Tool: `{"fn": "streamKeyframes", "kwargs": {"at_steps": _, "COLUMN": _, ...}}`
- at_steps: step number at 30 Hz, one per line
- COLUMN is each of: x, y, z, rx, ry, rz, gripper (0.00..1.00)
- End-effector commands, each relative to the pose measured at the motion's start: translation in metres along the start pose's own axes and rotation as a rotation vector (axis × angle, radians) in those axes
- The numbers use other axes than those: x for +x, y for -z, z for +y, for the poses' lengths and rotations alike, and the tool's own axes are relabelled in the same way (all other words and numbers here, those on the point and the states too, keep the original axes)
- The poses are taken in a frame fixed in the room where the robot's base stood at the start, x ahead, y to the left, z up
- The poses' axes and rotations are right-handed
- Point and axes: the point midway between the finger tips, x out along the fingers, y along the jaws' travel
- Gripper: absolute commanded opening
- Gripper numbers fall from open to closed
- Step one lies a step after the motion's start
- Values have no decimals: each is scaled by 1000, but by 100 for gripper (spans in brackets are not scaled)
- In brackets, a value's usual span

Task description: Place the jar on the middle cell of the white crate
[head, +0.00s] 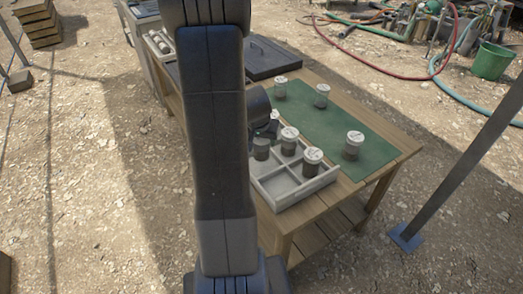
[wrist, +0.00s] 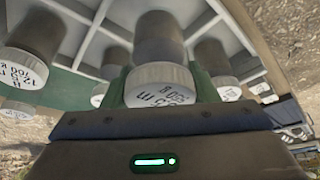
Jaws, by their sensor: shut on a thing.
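My gripper (head: 267,131) is shut on a jar (head: 262,150) with a dark body, partly hidden behind my arm in the head view. In the wrist view, the gripper's green fingers (wrist: 160,93) are on both sides of the held jar (wrist: 159,42), with its white lettered lid towards the camera. The jar is over the white crate (head: 310,190); I cannot tell whether its base touches the cell floor. Two white-lidded jars (head: 289,141) (head: 312,161) stand in the crate's right side. Near cells look empty. My arm hides the crate's left part.
On the green mat (head: 330,122) stand several jars, including a near one (head: 354,146) and a far one (head: 322,96). A dark flat case (head: 272,58) lies at the table's back. In the wrist view, jars flank the held one on the left (wrist: 38,45) and right (wrist: 214,60).

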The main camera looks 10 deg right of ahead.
Motion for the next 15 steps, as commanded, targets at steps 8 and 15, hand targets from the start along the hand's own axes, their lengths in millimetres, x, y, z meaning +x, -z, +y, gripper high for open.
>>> {"fn": "streamKeyframes", "kwargs": {"at_steps": 8, "x": 33, "y": -14, "z": 0, "rx": -1, "ry": 0, "rz": 0, "gripper": 12}}
{"fn": "streamKeyframes", "kwargs": {"at_steps": 15, "x": 38, "y": -15, "z": -1, "rx": 0, "ry": 2, "rz": 3, "gripper": 12}}
